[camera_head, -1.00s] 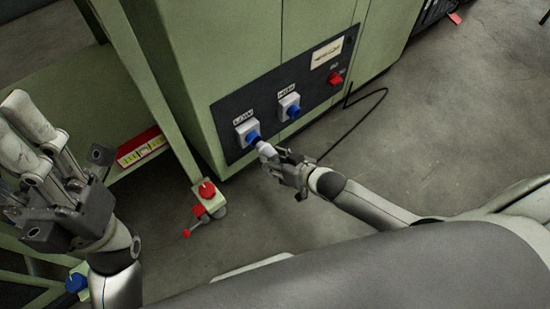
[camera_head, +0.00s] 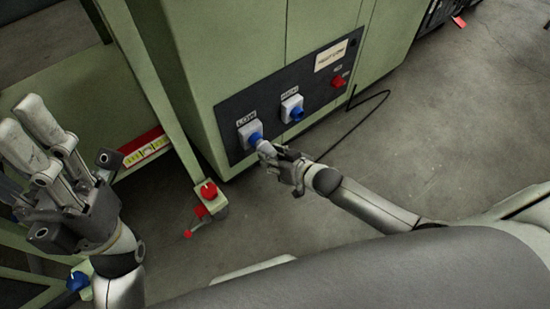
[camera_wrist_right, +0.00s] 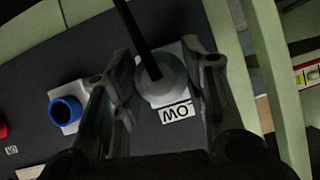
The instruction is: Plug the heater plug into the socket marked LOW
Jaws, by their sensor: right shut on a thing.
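The LOW socket (camera_head: 250,134) has a white plate and a blue ring, on the dark panel of the green cabinet. The pale grey heater plug (camera_head: 265,148) is at the mouth of this socket, in line with it. I cannot tell how deep it sits. My right gripper (camera_head: 281,158) is shut on the plug. In the right wrist view the round back of the plug (camera_wrist_right: 165,82) is between the fingers, covering the socket's opening. The LOW label (camera_wrist_right: 177,113) shows upside down beside it. My left gripper (camera_head: 22,118) is empty and open, at the far left.
The HIGH socket (camera_head: 292,107), also blue, is to the right of LOW. A red switch (camera_head: 337,82) is farther right. A black cable (camera_head: 352,125) loops over the floor. A green post with a red knob (camera_head: 208,190) stands at the left. Open floor lies right.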

